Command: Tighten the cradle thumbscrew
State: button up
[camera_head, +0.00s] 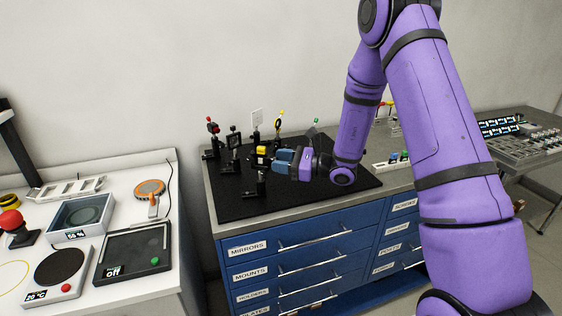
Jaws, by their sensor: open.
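My gripper (275,158) is over the black breadboard (312,203) on the blue drawer cabinet. It points left, with its jaws around or right beside a small post-mounted holder (262,160) with a yellow top. I cannot tell whether the jaws touch it. The holder stands upright on a dark base near the front left of the board. The cradle thumbscrew is too small to pick out and may be hidden by the jaws.
The board's front right is clear. A white bench (135,285) with instruments stands left. A grey table (542,158) with a rack is far right.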

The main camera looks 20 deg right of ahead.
jog(key=shift+a, duration=0.1)
grip_shut()
jog(key=shift+m, duration=14.2)
jog(key=shift+f, duration=0.1)
